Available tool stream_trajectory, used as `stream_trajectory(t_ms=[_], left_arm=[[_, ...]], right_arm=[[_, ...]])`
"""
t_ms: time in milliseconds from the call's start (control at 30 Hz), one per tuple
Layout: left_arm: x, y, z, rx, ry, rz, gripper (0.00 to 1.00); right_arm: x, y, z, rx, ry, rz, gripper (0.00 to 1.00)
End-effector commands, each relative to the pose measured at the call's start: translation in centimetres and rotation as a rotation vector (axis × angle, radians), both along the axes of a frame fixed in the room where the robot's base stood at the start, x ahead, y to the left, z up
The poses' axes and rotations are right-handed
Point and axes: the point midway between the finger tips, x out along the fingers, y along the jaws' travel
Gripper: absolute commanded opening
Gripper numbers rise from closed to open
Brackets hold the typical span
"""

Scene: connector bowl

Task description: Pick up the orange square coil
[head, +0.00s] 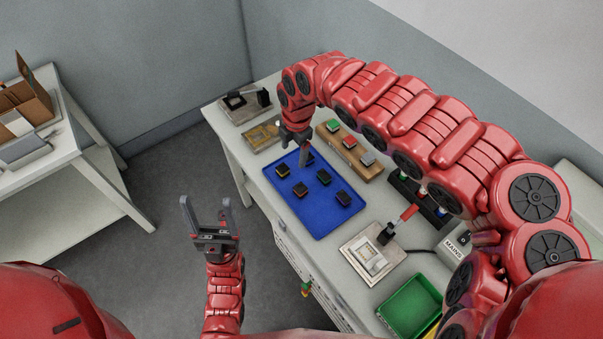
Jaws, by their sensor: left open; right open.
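Several small dark square pieces lie apart on the blue tray (322,222). A piece at the tray's left (282,170) and one below it (300,190) show thin yellow-orange edges. The others are too small to tell by colour, so I cannot say for certain which is the orange square coil. My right gripper (303,160) points down over the tray's far left part, beside a dark piece (309,158) that it partly hides. It is open, and I see nothing held. My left gripper (209,212) is open and empty, pointing up over the floor left of the table.
A wooden block with coloured buttons (350,146) stands behind the tray. A framed fixture (372,254) and a green bin (410,306) are nearer, to the right. My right arm spans the table's right side. The tray's near part is clear.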

Motion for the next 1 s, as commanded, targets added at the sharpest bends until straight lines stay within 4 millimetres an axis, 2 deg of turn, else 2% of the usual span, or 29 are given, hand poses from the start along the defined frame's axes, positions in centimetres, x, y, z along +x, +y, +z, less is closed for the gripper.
stream_trajectory(t_ms=[67,167,300,400,567,733,800,1000], left_arm=[[0.0,0.0,0.2,0.0,0.001,0.0,0.74],[0.0,0.0,-0.6,0.0,0.0,0.0,0.74],[0.0,0.0,-3.2,0.0,0.001,0.0,0.74],[0.0,0.0,-3.9,0.0,0.001,0.0,0.74],[0.0,0.0,-3.8,0.0,0.0,0.0,0.74],[0.0,0.0,-5.5,0.0,0.0,0.0,0.74],[0.0,0.0,-4.8,0.0,0.0,0.0,0.74],[0.0,0.0,-4.8,0.0,0.0,0.0,0.74]], right_arm=[[-1.1,-1.7,0.0,-0.056,0.034,0.02,0.8],[-1.6,-2.5,-0.8,-0.08,0.051,0.032,0.8],[-1.6,-2.4,-3.5,-0.079,0.051,0.034,0.8],[-1.7,-2.2,-5.5,-0.078,0.051,0.035,0.8],[-1.7,-2.2,-7.4,-0.079,0.053,0.034,0.8],[-1.8,-2.1,-10.6,-0.077,0.053,0.034,0.8],[-1.7,-2.1,-11.1,-0.071,0.052,0.033,0.8],[-1.5,-2.2,-12.3,-0.073,0.047,0.031,0.8]])
